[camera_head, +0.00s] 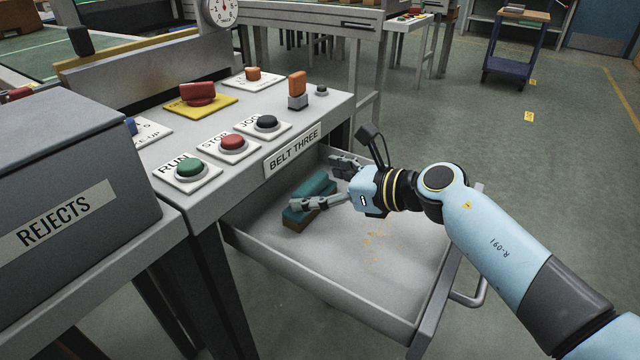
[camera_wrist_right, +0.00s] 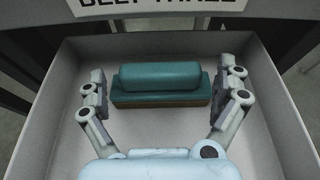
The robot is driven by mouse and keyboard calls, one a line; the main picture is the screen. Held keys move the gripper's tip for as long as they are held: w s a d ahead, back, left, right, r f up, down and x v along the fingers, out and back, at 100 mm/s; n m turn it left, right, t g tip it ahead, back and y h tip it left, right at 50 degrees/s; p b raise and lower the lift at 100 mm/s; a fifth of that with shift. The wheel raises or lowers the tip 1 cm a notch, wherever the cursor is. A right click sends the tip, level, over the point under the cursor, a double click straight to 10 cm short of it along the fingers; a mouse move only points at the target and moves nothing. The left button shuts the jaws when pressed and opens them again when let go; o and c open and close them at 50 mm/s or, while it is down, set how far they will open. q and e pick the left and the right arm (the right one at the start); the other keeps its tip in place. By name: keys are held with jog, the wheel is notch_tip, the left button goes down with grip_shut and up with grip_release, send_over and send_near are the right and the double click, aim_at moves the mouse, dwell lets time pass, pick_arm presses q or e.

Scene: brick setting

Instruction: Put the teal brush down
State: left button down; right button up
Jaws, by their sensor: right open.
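The teal brush (camera_head: 307,199) lies in the open drawer (camera_head: 330,262) under the control desk, towards its back. It has a teal top over a brown lower part, and also shows in the right wrist view (camera_wrist_right: 160,84). My right gripper (camera_head: 318,184) is open inside the drawer, its fingers spread wide. In the wrist view its fingers (camera_wrist_right: 164,98) stand on either side of the brush, with gaps between them and the brush's ends. In the head view one finger covers part of the brush. My left gripper is not in view.
The "BELT THREE" desk (camera_head: 330,104) overhangs the back of the drawer and carries several buttons. A grey "REJECTS" box (camera_head: 70,190) stands at the left. The front of the drawer floor is clear except for small tan marks (camera_head: 374,246).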

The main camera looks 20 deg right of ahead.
jog(key=p+v, duration=0.1)
jog(key=v, duration=1)
jog(key=shift+s+d+p, duration=0.25)
jog(key=shift+s+p, duration=0.05)
